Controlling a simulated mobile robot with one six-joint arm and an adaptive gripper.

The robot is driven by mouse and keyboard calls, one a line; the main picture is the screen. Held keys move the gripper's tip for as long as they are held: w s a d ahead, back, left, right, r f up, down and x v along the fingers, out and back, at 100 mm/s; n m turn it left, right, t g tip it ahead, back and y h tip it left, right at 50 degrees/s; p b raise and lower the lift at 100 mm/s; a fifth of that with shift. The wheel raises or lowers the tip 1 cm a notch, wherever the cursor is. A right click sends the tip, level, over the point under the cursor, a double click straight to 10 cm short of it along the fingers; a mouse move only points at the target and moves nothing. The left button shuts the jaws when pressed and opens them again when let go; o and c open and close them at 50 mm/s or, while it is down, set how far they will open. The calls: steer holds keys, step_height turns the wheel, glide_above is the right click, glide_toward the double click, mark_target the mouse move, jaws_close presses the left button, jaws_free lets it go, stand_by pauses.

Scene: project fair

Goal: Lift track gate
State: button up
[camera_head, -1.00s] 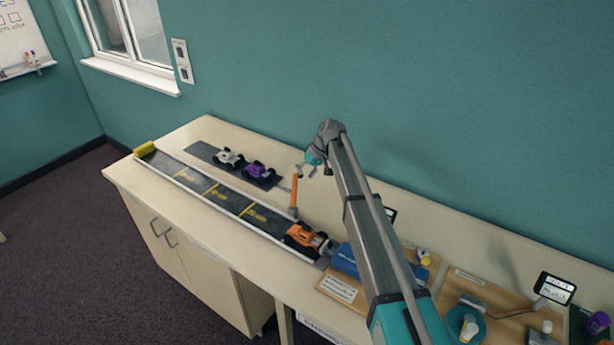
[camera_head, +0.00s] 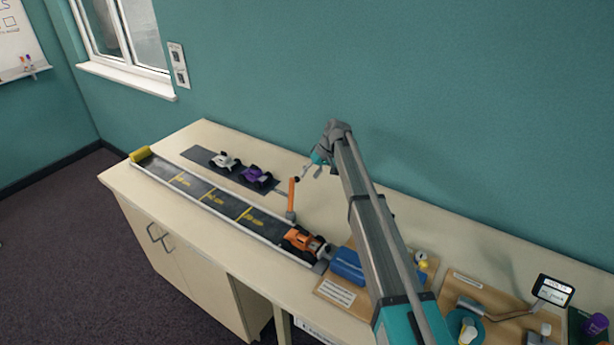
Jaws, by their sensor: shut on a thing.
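The track gate (camera_head: 291,197) is an orange bar standing nearly upright from a grey base at the far side of the track, near its right end. My gripper (camera_head: 302,175) is at the bar's upper end, shut on the gate's dark tip. The fingers are small here, so the exact contact is hard to see. The dark track (camera_head: 214,198) has yellow marks and pale side rails. An orange toy car (camera_head: 302,241) sits on its right end, just right of the gate.
A white car (camera_head: 224,161) and a purple car (camera_head: 256,176) stand on a dark strip behind the track. A blue block (camera_head: 348,265) and wooden boards (camera_head: 478,290) lie to the right, under and beside my arm. The teal wall is close behind the bench.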

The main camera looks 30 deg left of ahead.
steer(key=w+d, duration=0.5)
steer(key=w, duration=0.5)
steer(key=shift+w, duration=0.35)
stand_by(1.2)
steer(key=shift+d, duration=0.15)
stand_by(0.5)
steer(key=s+d+f+m+t+h, duration=0.1)
steer(key=s+d+m, duration=0.35)
steer(key=d, duration=1.15)
steer(key=s+d+f+m+t+h, duration=0.1)
steer(key=s+d, duration=0.6)
steer(key=d, duration=0.8)
steer(key=s+d+m+h, duration=0.1)
steer(key=s+d+m, duration=0.1)
steer(key=s+d, duration=0.5)
steer(key=s+d+m+t, duration=0.1)
steer(key=s+d+m, duration=0.1)
steer(key=s+d, duration=0.5)
steer(key=s+d+m+h, duration=0.1)
steer(key=s+d+m, duration=0.1)
steer(key=s+d, duration=0.6)
steer(key=shift+d+t+h, duration=0.3)
steer(key=shift+d, duration=1.05)
steer(key=shift+f, duration=0.1)
